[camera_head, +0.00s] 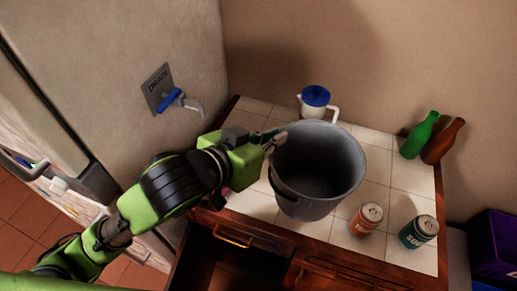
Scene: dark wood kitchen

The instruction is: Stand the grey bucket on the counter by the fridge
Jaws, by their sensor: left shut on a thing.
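The grey bucket (290,196) is upright and open at the top, over the white tiled counter (376,258) beside the fridge (130,45). I cannot tell whether its base touches the tiles. My left gripper (274,140) is shut on the upper left rim of the bucket. The gripper's fingertips are small in the view and partly hidden by its body. My right gripper is not in view.
A white jug with a blue lid (316,97) stands behind the bucket. Two cans, orange (366,219) and green (419,232), stand at front right. Green (420,135) and brown (443,141) bottles stand at the right. A drain tap (175,100) juts out at left.

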